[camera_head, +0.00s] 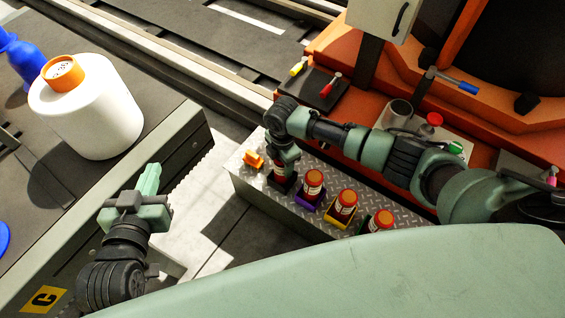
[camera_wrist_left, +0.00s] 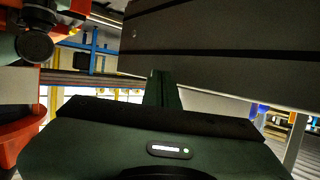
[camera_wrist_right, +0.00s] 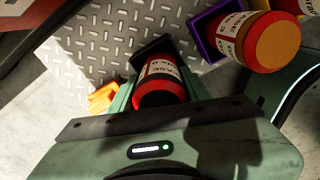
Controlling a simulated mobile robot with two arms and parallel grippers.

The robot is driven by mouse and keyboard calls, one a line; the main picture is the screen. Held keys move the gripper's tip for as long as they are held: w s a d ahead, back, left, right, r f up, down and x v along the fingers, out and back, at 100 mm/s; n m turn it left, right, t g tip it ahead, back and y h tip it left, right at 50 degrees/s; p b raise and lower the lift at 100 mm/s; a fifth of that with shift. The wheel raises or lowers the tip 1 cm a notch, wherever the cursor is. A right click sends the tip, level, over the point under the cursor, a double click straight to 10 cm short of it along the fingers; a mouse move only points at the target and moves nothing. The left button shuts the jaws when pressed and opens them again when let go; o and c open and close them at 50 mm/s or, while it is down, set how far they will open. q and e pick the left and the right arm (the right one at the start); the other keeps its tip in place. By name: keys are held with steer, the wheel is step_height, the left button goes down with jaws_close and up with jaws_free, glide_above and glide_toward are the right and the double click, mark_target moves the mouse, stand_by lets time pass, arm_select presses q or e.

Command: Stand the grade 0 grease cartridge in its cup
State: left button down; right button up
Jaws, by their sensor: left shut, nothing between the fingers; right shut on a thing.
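My right gripper (camera_head: 283,160) is shut on a dark cartridge with a white label and red bands (camera_wrist_right: 160,82); part of the label seems to read grade 0. The cartridge's far end is at a black cup (camera_wrist_right: 148,48), which also shows in the head view (camera_head: 280,185). The cartridge looks upright over or in this cup; I cannot tell whether it touches the bottom. My left gripper (camera_head: 150,178) is shut and empty, beside the grey workbench at left.
Orange-capped cartridges stand in a purple cup (camera_head: 303,200), a yellow cup (camera_head: 338,217) and a dark one, in a row on the diamond-plate step (camera_head: 245,180). A small orange item (camera_head: 253,158) lies left of the black cup. A white jug (camera_head: 90,110) stands on the workbench.

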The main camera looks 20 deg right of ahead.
arm_select(q)
steer(key=shift+w+r, duration=0.1)
steer(key=shift+r, duration=0.15)
arm_select(e)
steer(key=shift+f, duration=0.2)
arm_select(q)
steer(key=shift+w+d+r+t, duration=0.1)
steer(key=shift+r+t, duration=0.1)
steer(key=shift+t, duration=0.2)
arm_select(e)
steer(key=shift+f, duration=0.1)
arm_select(q)
steer(key=shift+r, duration=0.1)
arm_select(e)
steer(key=o, duration=1.5)
steer(key=shift+c, duration=0.2)
